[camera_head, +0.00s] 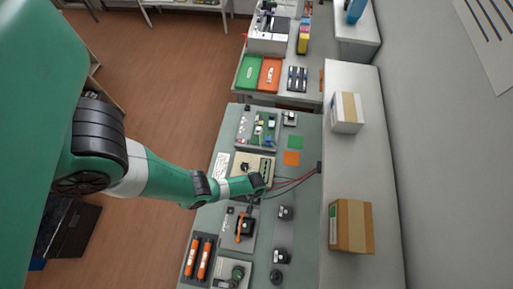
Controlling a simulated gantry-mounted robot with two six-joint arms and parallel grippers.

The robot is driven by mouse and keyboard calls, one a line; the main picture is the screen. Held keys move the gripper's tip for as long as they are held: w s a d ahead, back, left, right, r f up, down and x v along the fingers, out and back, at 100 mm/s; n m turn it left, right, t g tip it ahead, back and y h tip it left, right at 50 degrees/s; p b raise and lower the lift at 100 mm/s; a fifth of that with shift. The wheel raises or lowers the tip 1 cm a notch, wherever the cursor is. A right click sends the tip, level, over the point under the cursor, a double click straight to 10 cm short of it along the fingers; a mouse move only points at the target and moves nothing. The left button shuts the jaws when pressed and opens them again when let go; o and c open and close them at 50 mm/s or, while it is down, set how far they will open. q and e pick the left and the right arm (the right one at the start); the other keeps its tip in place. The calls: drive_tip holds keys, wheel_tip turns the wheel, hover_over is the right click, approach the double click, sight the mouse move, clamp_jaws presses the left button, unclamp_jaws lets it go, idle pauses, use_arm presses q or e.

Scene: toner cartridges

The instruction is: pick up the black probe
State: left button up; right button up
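My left arm comes in from the left, and its end (257,183) is over the front of a beige box (264,166), perhaps a meter. The gripper fingers are too small and covered to tell whether they are open or shut. A red lead and a black lead (290,187) run from near the arm's end to the right, towards a small dark block (319,167) at the bench's right edge. I cannot make out the black probe itself; it may be hidden by the arm's end. My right gripper is not in view.
Nearer are an orange-handled device (243,228) and a tray (198,280) with orange cylinders. Cartons (351,226) stand on the right ledge.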

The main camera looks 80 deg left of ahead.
use_arm(q)
drive_tip(key=shift+r, duration=0.1)
drive_tip(key=shift+c, duration=0.3)
clamp_jaws()
drive_tip(key=shift+r, duration=0.15)
